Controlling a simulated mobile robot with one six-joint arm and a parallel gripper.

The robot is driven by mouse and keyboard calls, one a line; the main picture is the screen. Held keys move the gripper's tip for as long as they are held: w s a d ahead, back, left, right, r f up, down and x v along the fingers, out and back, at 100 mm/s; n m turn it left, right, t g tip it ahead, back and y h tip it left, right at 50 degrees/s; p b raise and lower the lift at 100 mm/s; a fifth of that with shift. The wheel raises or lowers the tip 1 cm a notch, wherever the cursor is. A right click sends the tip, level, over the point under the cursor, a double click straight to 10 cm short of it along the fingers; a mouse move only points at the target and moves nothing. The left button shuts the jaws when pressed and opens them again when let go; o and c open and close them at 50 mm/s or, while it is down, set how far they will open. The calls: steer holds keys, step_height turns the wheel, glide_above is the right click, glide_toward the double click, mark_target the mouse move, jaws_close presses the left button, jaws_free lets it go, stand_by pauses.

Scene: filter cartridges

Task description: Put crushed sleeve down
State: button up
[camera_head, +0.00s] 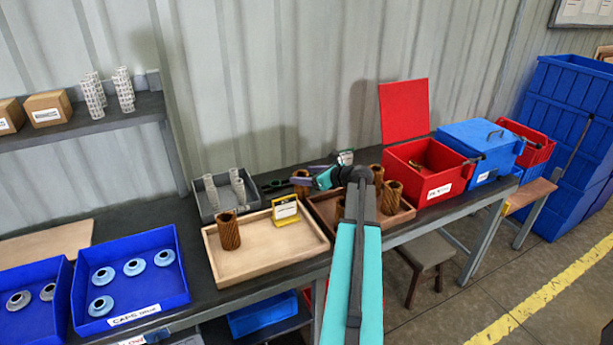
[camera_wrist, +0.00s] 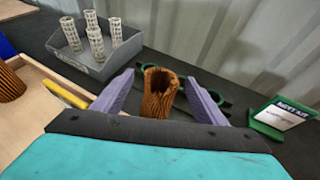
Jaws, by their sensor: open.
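A brown pleated sleeve (camera_wrist: 158,92) with an uneven, dented-looking top rim stands upright between the fingers of my gripper (camera_wrist: 160,100) in the wrist view. The fingers are open, one on each side of it. Its lower part is hidden by my gripper. Dark green curved parts (camera_wrist: 226,101) show on either side behind the fingers, on the dark bench. In the head view my gripper (camera_head: 308,181) is at the back of the bench, and the sleeve (camera_head: 300,174) is small and partly covered there.
A grey bin (camera_wrist: 88,62) with several white cores is left of my gripper. A green-framed sign (camera_wrist: 288,115) stands to the right. Wooden trays (camera_head: 230,278) with brown sleeves lie in front. A red box (camera_head: 402,167) with raised lid and a blue box (camera_head: 478,142) stand further right.

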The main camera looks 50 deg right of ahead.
steer(key=shift+r, duration=0.15)
steer(key=b+v, duration=0.1)
steer(key=v, duration=1.1)
steer(key=shift+b, duration=0.4)
